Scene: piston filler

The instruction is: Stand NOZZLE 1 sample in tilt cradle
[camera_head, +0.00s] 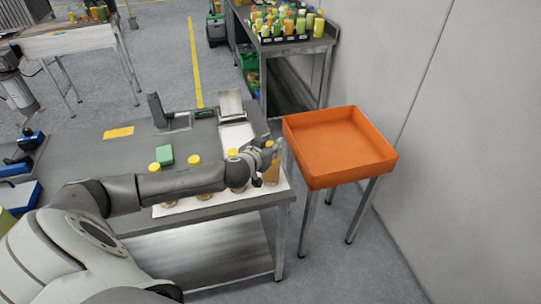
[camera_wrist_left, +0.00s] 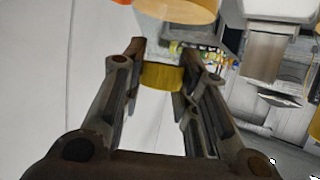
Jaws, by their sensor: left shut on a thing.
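Several bottles of orange liquid with yellow caps line the front of the table, among them a left one (camera_head: 155,168) and a middle one (camera_head: 195,161). My left gripper (camera_head: 268,153) is shut on the rightmost bottle (camera_head: 271,174). In the left wrist view the left gripper (camera_wrist_left: 160,62) has its fingers on either side of the yellow cap (camera_wrist_left: 162,77), with the orange bottle body (camera_wrist_left: 178,9) beyond. I cannot tell whether this bottle touches the mat. No nozzle label is legible. A metal stand, apparently the tilt cradle (camera_head: 234,134), sits behind the bottles. My right gripper is out of view.
A white mat (camera_head: 215,206) runs along the table's front edge. A green block (camera_head: 164,154) and a yellow card (camera_head: 118,132) lie on the table. An empty orange tray (camera_head: 340,145) stands to the right. A bottle-filled bench (camera_head: 290,45) is behind.

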